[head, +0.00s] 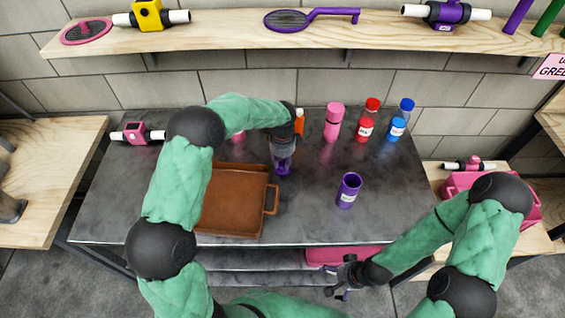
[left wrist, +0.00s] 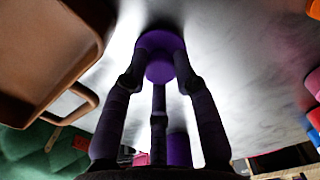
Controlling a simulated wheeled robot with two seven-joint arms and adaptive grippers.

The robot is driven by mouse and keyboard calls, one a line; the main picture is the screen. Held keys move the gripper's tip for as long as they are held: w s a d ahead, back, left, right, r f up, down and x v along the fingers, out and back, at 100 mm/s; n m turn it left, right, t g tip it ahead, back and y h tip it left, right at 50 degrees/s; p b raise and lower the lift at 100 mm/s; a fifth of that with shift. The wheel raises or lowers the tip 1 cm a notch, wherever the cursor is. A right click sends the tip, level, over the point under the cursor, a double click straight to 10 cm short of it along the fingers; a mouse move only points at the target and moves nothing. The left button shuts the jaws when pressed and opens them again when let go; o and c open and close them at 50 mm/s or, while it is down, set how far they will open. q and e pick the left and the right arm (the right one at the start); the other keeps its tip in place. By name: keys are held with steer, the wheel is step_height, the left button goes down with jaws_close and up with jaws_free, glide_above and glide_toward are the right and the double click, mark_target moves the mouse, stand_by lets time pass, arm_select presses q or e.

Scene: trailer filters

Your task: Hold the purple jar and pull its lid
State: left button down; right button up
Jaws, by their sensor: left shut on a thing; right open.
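The purple jar (head: 347,194) stands upright on the dark metal table, with a white label and an open, dark top. It also shows in the left wrist view (left wrist: 179,150), partly hidden behind the gripper. My left gripper (head: 282,165) is left of the jar, pointing down, shut on the purple lid (left wrist: 160,44). The lid is low over the table beside the brown tray; I cannot tell if it touches the surface. The fingers partly hide it in the head view. My right gripper (head: 345,280) is open and empty, in front of the table's front edge.
The brown tray (head: 271,199) lies left of the lid. A pink bottle (head: 334,122), a red bottle (head: 369,118) and a blue bottle (head: 399,120) stand at the back. An orange bottle (head: 299,122) is partly behind my left arm. The table's right front is clear.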

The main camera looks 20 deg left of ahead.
mark_target(282, 163)
stand_by(0.3)
arm_select(q)
steer(key=c, duration=1)
jaws_free()
step_height(282, 163, up, 12)
steer(key=p, duration=0.2)
steer(key=shift+r+p, duration=0.15)
steer(key=shift+p, duration=0.25)
